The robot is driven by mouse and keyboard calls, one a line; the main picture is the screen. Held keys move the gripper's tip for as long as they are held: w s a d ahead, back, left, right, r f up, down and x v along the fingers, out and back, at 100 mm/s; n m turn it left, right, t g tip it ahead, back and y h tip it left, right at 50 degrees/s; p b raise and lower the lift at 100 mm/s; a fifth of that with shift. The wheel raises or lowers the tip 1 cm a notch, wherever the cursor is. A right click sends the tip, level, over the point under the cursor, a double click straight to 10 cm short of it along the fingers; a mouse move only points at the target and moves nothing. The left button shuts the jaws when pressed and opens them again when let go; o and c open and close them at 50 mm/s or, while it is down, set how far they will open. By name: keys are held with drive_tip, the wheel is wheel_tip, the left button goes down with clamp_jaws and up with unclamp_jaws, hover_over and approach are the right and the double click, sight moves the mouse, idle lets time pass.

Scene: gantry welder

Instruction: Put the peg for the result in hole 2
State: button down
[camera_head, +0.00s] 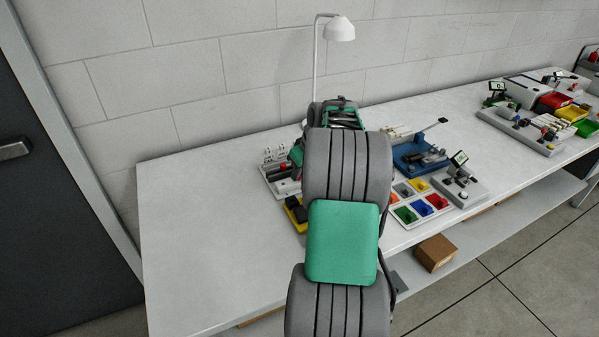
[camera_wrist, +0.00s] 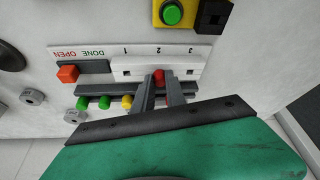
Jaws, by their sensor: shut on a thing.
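In the wrist view my gripper (camera_wrist: 159,82) is shut on a red peg (camera_wrist: 159,75). The peg's tip is at the white block (camera_wrist: 130,66), below the number 2 on the label strip. I cannot tell whether it has entered a hole. A dark rack (camera_wrist: 92,89) runs alongside the block, with two green pegs (camera_wrist: 94,102) and a yellow peg (camera_wrist: 127,102). A little red shows beside my right finger; its shape is mostly hidden. In the head view my arm covers the gripper and the peg.
An orange-red knob (camera_wrist: 67,74) sits on a dark slot by the words OPEN and DONE. A green button on a yellow box (camera_wrist: 172,13) is beyond the strip. In the head view a tray of coloured bins (camera_head: 420,203) and a lamp (camera_head: 339,30) stand on the bench (camera_head: 220,265).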

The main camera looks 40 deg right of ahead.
drive_tip(key=shift+f, duration=0.1)
drive_tip(key=c, duration=1.3)
unclamp_jaws()
drive_tip(key=v, duration=0.7)
drive_tip(key=shift+r, duration=0.4)
drive_tip(key=shift+s, duration=0.15)
